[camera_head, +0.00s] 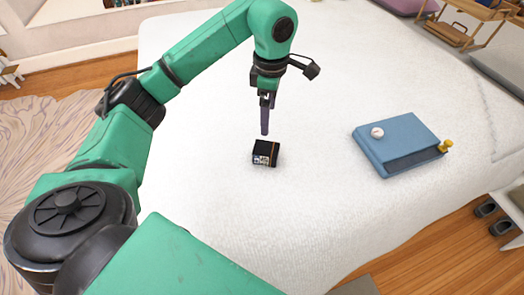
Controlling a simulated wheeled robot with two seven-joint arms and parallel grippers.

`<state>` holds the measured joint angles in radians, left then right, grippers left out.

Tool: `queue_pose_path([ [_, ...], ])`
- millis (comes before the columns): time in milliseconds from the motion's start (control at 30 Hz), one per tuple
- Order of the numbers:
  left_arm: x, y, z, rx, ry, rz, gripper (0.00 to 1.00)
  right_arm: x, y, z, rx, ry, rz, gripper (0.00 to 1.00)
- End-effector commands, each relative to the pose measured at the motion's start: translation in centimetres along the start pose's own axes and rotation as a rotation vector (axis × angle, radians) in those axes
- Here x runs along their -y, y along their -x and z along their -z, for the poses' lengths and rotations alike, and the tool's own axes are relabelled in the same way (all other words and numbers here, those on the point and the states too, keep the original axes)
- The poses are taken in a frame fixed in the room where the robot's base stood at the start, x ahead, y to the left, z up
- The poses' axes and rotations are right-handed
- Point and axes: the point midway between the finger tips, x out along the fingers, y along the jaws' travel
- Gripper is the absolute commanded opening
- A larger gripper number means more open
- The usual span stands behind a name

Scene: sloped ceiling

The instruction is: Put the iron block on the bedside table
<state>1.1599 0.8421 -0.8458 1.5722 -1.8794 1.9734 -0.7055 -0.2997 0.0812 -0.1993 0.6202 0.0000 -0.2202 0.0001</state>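A small black block (265,153) with a pale printed face and an orange-brown stripe lies on the white bed (330,190). I take it for the iron block. My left gripper (264,130) points down just above and behind the block. Its fingers are seen nearly edge-on and overlap, so their gap cannot be told. Nothing shows held in it, and the block seems apart from the fingertips. My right gripper is out of view. No bedside table can be clearly made out.
A blue box-like object (405,136) lies on the bed at the right, with a small white round thing (377,132) on top and a yellow knob-like thing (446,146) at its edge. A wooden rack (450,32) stands at the upper right. Bed around the block is clear.

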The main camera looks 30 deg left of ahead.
Motion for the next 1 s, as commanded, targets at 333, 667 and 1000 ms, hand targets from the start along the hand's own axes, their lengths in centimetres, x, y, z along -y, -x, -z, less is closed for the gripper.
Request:
queue_pose_path([
  [333, 0.1, -7.7, 0.1, -0.002, -0.004, 0.003, 1.00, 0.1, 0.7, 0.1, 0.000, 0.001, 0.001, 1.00],
  [667, 0.4, -12.9, 0.2, -0.002, -0.003, 0.002, 1.00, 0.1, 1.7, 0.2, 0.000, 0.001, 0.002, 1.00],
  [1000, 0.4, -13.1, 0.2, -0.002, -0.004, 0.000, 0.50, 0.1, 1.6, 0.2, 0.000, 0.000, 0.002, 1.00],
])
